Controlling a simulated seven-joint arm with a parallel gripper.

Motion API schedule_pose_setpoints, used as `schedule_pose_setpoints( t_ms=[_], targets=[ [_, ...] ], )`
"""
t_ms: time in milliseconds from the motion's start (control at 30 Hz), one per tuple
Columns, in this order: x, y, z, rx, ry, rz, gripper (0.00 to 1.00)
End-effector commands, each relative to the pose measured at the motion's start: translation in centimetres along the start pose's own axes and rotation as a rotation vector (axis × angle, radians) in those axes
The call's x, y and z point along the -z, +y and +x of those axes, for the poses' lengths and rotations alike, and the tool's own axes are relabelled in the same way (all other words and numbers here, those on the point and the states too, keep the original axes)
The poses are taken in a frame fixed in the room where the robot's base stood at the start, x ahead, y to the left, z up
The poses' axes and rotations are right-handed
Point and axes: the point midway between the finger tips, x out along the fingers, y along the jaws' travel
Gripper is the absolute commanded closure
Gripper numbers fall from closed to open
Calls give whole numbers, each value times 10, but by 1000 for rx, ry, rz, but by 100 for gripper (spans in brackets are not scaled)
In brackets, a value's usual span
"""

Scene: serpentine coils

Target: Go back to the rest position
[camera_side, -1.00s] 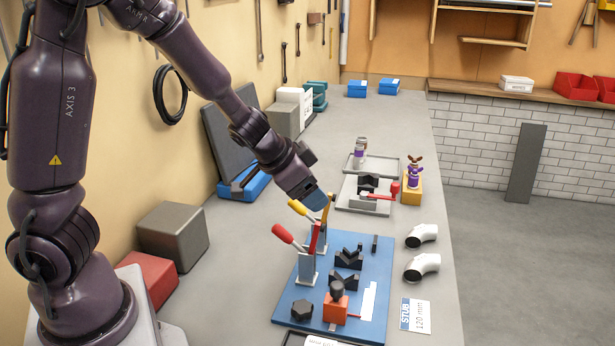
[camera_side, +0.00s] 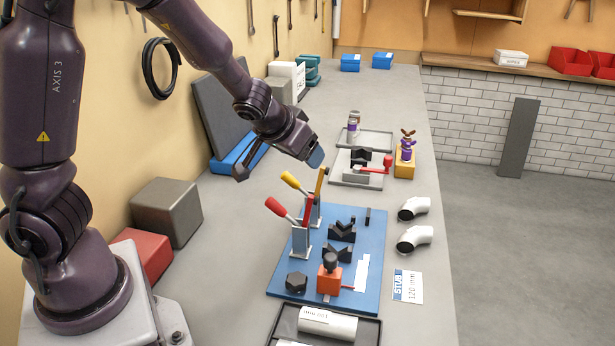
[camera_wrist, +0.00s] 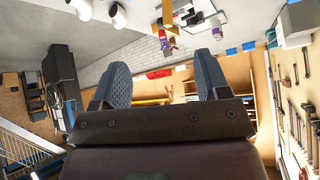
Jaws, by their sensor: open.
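My gripper (camera_side: 316,158) hangs above the bench in the side view, past the far edge of the blue fixture plate (camera_side: 285,282). It is clear of the upright clamp handles, one red (camera_side: 278,208) and one yellow (camera_side: 292,181). In the wrist view my gripper (camera_wrist: 164,82) shows two grey ribbed fingers wide apart with nothing between them. The plate carries black V-blocks (camera_side: 341,232) and an orange block (camera_side: 329,283) with a black knob. Two white pipe elbows (camera_side: 415,238) lie right of the plate.
A grey fixture with a red-handled clamp (camera_side: 376,166) and a yellow block with a purple figure (camera_side: 406,150) stand beyond my gripper. A dark tray (camera_side: 284,328) lies at the front. Grey (camera_side: 168,212) and red boxes stand near my base.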

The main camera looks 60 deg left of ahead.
Motion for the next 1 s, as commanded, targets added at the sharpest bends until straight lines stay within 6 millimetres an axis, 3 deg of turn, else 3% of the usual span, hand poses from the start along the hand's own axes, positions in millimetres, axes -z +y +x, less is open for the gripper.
schedule_pose_setpoints(
  t_ms=[167, 333, 567, 800, 1000],
  targets=[
    [-15, -14, -2, 99, -69, 123, 31],
    [-38, -13, -29, 126, -194, 197, 31],
    [-70, 3, -100, -9, -358, 246, 31],
    [-96, 24, -193, -228, -367, 289, 31],
    [-95, 27, -229, -252, -245, 246, 31]
  ],
)
